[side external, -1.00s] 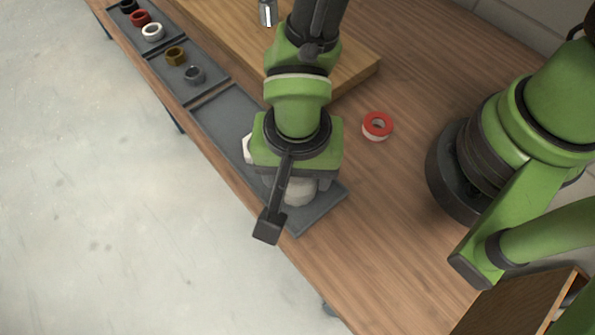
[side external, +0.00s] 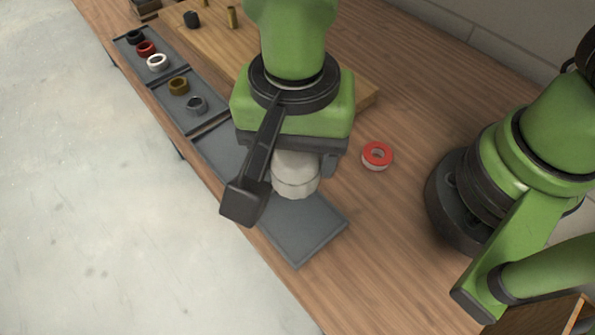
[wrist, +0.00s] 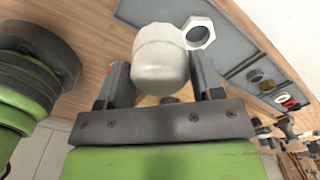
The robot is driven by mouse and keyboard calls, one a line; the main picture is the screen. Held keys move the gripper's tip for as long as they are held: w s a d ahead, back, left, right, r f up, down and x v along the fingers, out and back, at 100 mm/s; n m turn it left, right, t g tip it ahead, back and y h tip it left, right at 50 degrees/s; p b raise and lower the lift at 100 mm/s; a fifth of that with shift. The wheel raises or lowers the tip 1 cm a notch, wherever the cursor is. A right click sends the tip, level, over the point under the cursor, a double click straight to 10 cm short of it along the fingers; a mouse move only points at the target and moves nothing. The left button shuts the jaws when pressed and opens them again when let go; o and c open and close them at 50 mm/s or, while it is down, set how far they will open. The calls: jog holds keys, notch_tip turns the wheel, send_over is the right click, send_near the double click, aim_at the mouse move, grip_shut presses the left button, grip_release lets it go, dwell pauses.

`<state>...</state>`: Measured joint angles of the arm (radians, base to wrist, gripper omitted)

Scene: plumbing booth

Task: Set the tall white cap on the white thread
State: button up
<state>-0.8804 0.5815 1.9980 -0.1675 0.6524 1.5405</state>
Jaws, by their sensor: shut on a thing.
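My gripper (side external: 296,168) is shut on the tall white cap (side external: 295,178), a pale rounded cylinder. It holds the cap above the front end of the dark grey tray (side external: 305,235). In the wrist view the cap (wrist: 160,62) sits between the two dark fingers of my gripper (wrist: 162,78), its rounded end toward the camera. I cannot make out the white thread in either current view; my arm covers part of the wooden board (side external: 358,98) in the side view.
A white hex ring (wrist: 198,33) lies beyond the cap in the wrist view. Several coloured rings, including a white one (side external: 157,62), lie in the tray's far compartments. A red and white tape roll (side external: 377,156) lies right of my gripper. A black fitting (side external: 192,19) and a brass one (side external: 232,17) stand on the board.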

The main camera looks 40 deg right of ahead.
jog(key=w+d+r+m, duration=0.3)
jog(key=w+d+m, duration=0.9)
jog(key=w+d, duration=0.45)
jog(key=shift+s+d+f, duration=0.25)
jog(key=shift+d+f, duration=0.05)
jog(key=shift+f, duration=0.75)
jog(key=shift+s+d+f, duration=0.25)
jog(key=shift+d+f, duration=0.1)
jog(key=shift+f, duration=0.75)
jog(key=shift+s+d+f, duration=0.25)
jog(key=shift+d+f, duration=0.05)
jog(key=shift+f, duration=0.75)
jog(key=shift+f, duration=0.1)
jog(key=m, duration=0.5)
jog(key=shift+f, duration=0.15)
jog(key=o, duration=1.2)
